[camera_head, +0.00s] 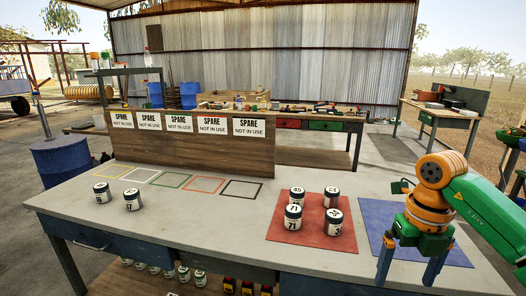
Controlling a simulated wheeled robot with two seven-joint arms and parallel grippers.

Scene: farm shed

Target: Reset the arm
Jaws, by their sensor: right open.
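My right gripper (410,262) is at the right of the workbench (190,232), over the blue mat (383,215). Its two blue fingers point down and stand apart, with nothing seen between them. The green and orange arm comes in from the right and covers part of the blue mat. My left gripper does not show.
Several numbered jars, one of them jar 71 (293,218), stand on the red mat (275,230). Two more jars (132,200) stand at the left. Colored outlines (205,185) lie before the SPARE signs (180,123). The middle of the bench is clear.

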